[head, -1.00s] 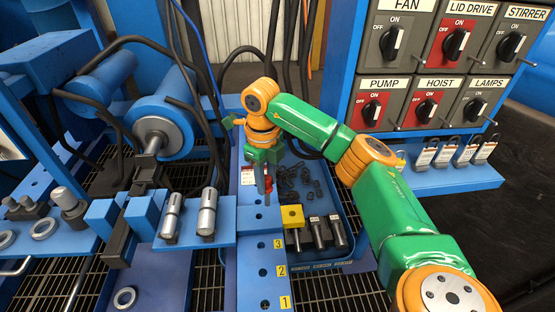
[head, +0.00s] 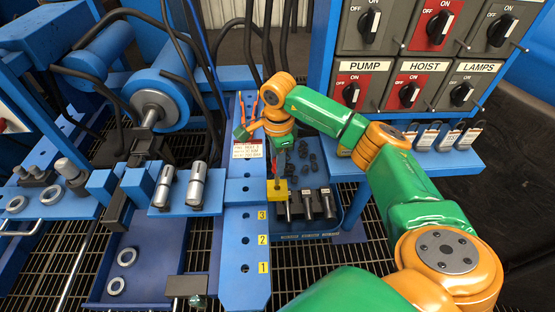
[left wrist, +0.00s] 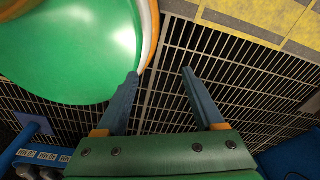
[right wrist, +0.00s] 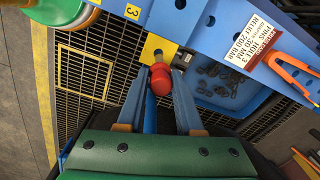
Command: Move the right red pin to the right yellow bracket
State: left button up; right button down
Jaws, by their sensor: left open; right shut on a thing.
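My right gripper (head: 281,163) is shut on the red pin (right wrist: 160,82), whose round red head shows between the fingertips in the right wrist view (right wrist: 160,75). In the head view the red pin (head: 281,168) is just above the yellow bracket (head: 277,190), beside the blue drilled beam. The bracket also shows in the right wrist view (right wrist: 150,48), with a grey metal end over it. I cannot tell whether the pin is in the bracket. My left gripper (left wrist: 160,73) is open and empty above floor grating; it is not clear in the head view.
The blue drilled beam (head: 244,220) carries number tags and a white sign (head: 248,148). Dark cylinders (head: 327,203) stand right of the bracket. A blue tray (right wrist: 222,92) holds black links. A switch panel (head: 420,55) rises at the right, with hanging tags below.

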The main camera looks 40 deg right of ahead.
aim_at(277, 183)
notch_tip(277, 183, down, 4)
jog(key=b, duration=0.2)
jog(key=shift+r+b, duration=0.15)
jog(key=shift+b, duration=0.25)
notch_tip(277, 183, down, 3)
jog(key=shift+r+b, duration=0.1)
jog(key=shift+b, duration=0.95)
jog(key=shift+f, duration=0.25)
pick_arm(q)
notch_tip(277, 183, down, 6)
jog(key=w+a, duration=0.2)
jog(key=shift+w+r+t, duration=0.25)
jog(key=shift+w+t, duration=0.1)
jog(key=shift+t, duration=0.05)
jog(key=shift+s, duration=0.1)
pick_arm(e)
jog(key=shift+c, duration=2.4)
grip_release()
pick_arm(q)
jog(key=shift+s, duration=0.3)
pick_arm(e)
jog(key=shift+r, duration=0.1)
